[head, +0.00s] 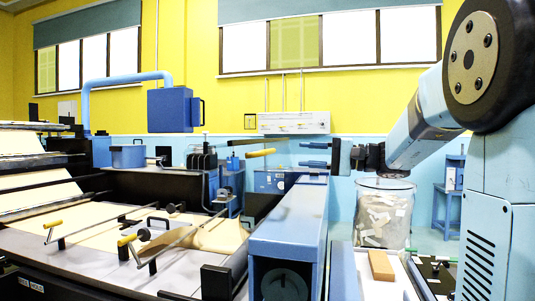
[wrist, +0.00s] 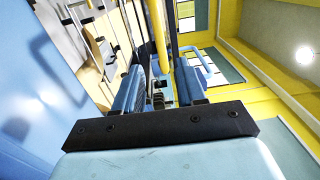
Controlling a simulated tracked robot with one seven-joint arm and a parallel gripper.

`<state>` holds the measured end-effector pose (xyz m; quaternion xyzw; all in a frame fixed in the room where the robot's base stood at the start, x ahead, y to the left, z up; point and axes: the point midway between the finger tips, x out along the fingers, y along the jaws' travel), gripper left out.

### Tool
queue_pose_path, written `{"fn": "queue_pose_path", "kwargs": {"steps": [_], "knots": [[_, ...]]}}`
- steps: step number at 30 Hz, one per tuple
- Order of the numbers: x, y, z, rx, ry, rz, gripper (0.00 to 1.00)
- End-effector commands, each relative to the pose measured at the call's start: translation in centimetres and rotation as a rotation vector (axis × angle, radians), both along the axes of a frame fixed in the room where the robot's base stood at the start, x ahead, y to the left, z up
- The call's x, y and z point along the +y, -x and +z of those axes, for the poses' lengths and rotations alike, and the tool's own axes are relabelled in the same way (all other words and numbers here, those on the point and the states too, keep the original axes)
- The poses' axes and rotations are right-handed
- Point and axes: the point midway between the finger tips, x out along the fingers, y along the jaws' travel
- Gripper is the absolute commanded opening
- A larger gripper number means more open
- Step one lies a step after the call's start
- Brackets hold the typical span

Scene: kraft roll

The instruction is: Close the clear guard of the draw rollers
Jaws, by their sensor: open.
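My gripper (head: 304,154) is open and empty, its two blue fingers pointing left in the head view. A yellow bar (head: 262,153), which looks like a handle, lies just left of the fingertips, with a small gap in the picture. In the wrist view, a yellow bar (wrist: 157,35) runs upward from between the open fingers (wrist: 158,82); I cannot tell how far ahead it is. The clear guard's panel and the draw rollers cannot be made out with certainty, so I cannot tell the guard's angle.
A long blue machine housing (head: 291,240) stands below my gripper. A clear bin of scraps (head: 383,215) stands right of it, with a tan block (head: 380,265) on a pale surface in front. Rods with yellow ends (head: 126,240) stand over the paper web at left.

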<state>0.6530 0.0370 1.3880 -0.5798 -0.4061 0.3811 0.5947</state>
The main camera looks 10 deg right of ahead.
Motion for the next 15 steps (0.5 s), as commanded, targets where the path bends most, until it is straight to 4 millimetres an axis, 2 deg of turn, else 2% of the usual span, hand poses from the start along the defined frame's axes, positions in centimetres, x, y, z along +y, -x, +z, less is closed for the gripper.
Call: {"fn": "queue_pose_path", "kwargs": {"steps": [6,15], "knots": [[3.8,-1.4,0.1,0.0,0.001,0.004,0.4],[8.4,-3.3,0.3,0.002,0.002,0.004,0.4]]}}
